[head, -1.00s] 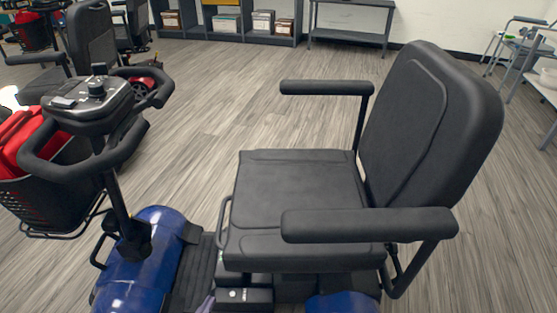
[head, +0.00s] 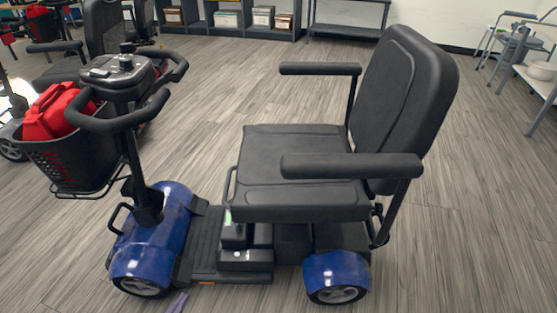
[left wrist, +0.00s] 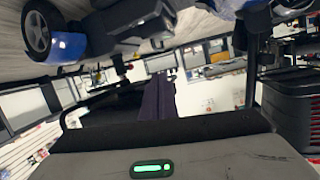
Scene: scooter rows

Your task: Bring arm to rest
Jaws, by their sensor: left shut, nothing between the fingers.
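The tip of my left gripper (head: 178,303) shows as a small purple sliver at the bottom edge of the head view, low beside the scooter's footboard. In the left wrist view its dark purple fingers (left wrist: 157,98) are together, with nothing between them. Whether the tip touches the scooter cannot be told. The blue mobility scooter (head: 150,245) stands right in front, with a black seat (head: 300,165), armrests and a tiller. A blue part and wheel (left wrist: 40,32) show at the upper left of the tilted wrist view. My right gripper is not in view.
A black basket (head: 65,165) with a red item (head: 57,110) hangs on the scooter's front. More scooters (head: 90,50) stand at the back left. Shelves with boxes (head: 230,18) line the back wall. Walkers and a shelf stand at right. Open wood floor (head: 470,180) lies right of the seat.

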